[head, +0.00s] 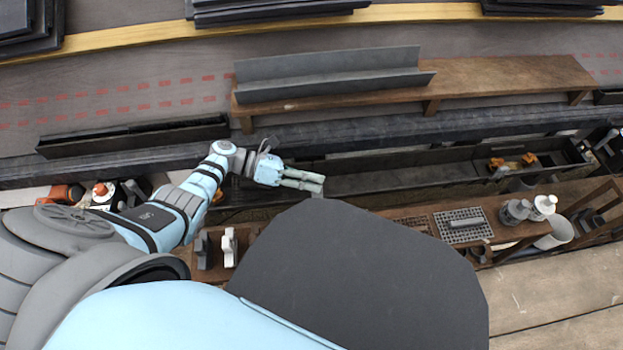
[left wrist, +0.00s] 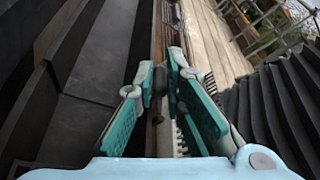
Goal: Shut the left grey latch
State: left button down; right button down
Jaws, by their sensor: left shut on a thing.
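My left gripper (head: 321,183) reaches in from the left, with its fingertips at the front edge of the long dark trough (head: 375,183). In the left wrist view its two teal-padded fingers (left wrist: 166,70) are close together. A small dark knob-like part, seemingly the left grey latch (left wrist: 159,82), shows between them, and the gripper is shut on it. The fingers hide much of the latch, so its exact angle cannot be told. A small grey piece (head: 500,172) on the trough's front edge further right looks like another latch. My right gripper is not in view.
A wooden bench (head: 520,80) bears a grey metal channel (head: 330,72) behind the trough. Orange-handled tools (head: 512,161) lie at the trough's right end. In front are a perforated tray (head: 463,225), bottles (head: 541,207) and a white bucket (head: 557,234).

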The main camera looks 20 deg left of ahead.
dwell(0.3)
pick_arm(q)
jog(key=c, duration=1.7)
grip_release()
jog(key=shift+o, duration=0.2)
jog(key=v, duration=1.2)
jog(key=shift+f, duration=0.1)
